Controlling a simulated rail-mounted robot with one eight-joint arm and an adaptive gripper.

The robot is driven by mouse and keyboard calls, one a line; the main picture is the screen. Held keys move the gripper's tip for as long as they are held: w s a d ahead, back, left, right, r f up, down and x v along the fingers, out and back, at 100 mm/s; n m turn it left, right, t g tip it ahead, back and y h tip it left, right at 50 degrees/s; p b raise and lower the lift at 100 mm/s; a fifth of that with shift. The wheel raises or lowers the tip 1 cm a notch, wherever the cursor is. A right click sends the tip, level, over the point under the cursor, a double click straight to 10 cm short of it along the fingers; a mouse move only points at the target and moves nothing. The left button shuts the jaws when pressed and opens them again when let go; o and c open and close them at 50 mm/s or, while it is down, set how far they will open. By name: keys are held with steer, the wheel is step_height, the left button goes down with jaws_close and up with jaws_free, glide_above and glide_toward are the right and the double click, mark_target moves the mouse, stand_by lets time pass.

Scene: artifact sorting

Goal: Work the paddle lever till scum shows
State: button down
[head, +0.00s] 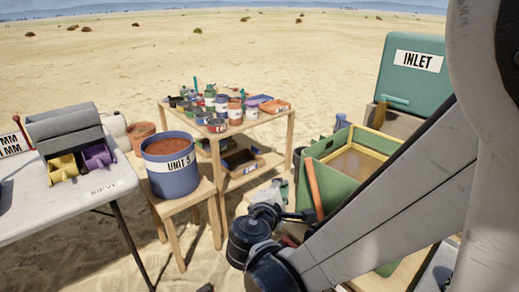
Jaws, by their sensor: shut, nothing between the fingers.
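A green tank (389,143) stands at the right and holds brown liquid (356,164) inside a yellowish frame. No separate scum layer can be made out on the liquid. An upright orange-brown bar (314,188) at the tank's left front looks like the paddle lever. My gripper (308,216) is small and dark in this view, just below the bar's lower end. It is shut and empty. I cannot tell whether it touches the bar or the tank. My arm hides the tank's right front part.
A blue "UNIT 5" bucket (171,181) of reddish soil stands on a wooden stool (200,190). Behind it, a wooden table (266,124) holds several pots. A white sieve table (40,208) is at left. A green "INLET" box (409,88) stands behind the tank. Open sand lies beyond.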

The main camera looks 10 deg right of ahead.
steer(key=w+d+b, duration=0.2)
steer(key=w+d, duration=0.3)
steer(key=d, duration=0.1)
steer(key=shift+w+d+f, duration=0.15)
steer(key=shift+d, duration=0.2)
stand_by(0.3)
stand_by(0.3)
